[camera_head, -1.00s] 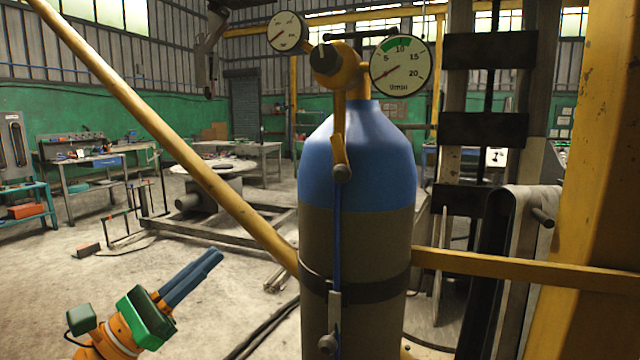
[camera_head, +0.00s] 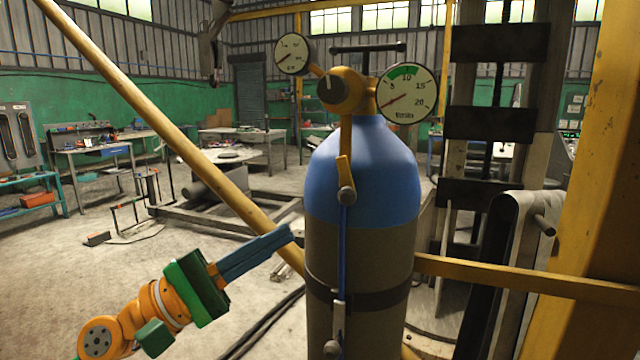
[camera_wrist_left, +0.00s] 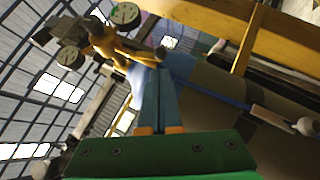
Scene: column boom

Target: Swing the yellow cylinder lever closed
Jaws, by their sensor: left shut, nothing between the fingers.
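The blue-and-grey gas cylinder (camera_head: 375,175) stands upright in the middle of the head view. At its top is a yellow valve body (camera_head: 352,90). In the left wrist view the lever (camera_wrist_left: 140,58) shows beyond the fingers. My left gripper (camera_head: 289,234) points up and right with its blue fingers together and empty. In the head view the tips appear left of the cylinder, lower than the lever. The wrist view also shows my left gripper (camera_wrist_left: 156,76). The right gripper is out of view.
Two round gauges (camera_head: 407,93) (camera_head: 292,54) flank the valve. A thin blue line (camera_head: 343,250) runs down the cylinder's front. A slanted yellow pole (camera_head: 165,128) passes behind my gripper. A yellow rail (camera_head: 520,277) crosses at right. Open floor lies to the left.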

